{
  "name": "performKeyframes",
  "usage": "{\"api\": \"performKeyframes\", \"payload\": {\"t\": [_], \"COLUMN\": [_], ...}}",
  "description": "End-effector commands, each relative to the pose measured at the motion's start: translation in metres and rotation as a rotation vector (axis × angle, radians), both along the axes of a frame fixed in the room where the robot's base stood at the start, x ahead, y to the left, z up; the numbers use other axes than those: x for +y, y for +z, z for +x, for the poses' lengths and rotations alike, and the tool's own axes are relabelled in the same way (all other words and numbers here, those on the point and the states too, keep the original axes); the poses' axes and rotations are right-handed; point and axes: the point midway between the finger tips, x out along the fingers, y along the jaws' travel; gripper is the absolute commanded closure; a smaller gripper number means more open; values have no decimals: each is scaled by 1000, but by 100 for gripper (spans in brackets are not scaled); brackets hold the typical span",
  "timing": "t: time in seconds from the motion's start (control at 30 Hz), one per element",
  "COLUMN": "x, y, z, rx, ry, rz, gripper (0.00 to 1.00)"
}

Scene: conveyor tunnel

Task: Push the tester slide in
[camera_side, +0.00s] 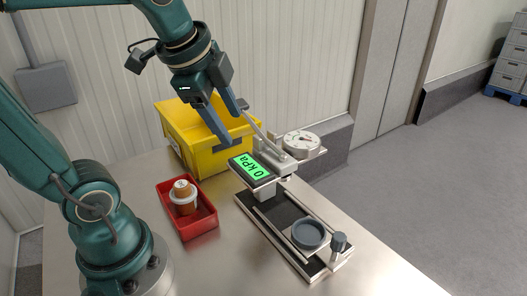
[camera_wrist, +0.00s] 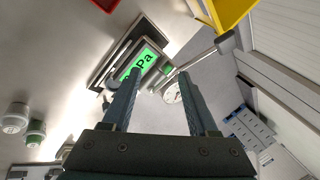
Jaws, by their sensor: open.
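The tester (camera_side: 246,205) stands on the table in the side view, a dark base with metal rails. Its slide carries a grey round cup (camera_side: 309,234) and sits at the near end of the rails, clear of the head. A dark upright knob (camera_side: 338,243) stands at the slide's near right end. The head has a green display (camera_side: 253,168) reading 0 kPa, and a lever (camera_side: 262,135) slanting up and left. My gripper (camera_side: 235,126) is open and empty above the display, close to the lever. In the wrist view the display (camera_wrist: 146,61) shows beyond the fingers (camera_wrist: 157,85), which partly cover the tester.
A white dial gauge (camera_side: 301,144) is on the tester's far right. The table right of the tester is clear.

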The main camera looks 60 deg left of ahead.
Motion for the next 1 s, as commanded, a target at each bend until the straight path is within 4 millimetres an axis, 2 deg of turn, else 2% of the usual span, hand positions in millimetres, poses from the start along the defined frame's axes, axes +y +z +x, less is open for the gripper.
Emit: {"api": "performKeyframes", "payload": {"t": [0.1, 0.53, 0.6, 1.0], "x": [-16, -52, -61, -76], "y": [-8, -33, -30, -9], "z": [-14, -50, -48, -17], "rx": [-38, -84, -55, 53], "ry": [97, 368, 309, -139], "rz": [-88, -343, -340, -154], "gripper": [40, 40, 40, 40]}}
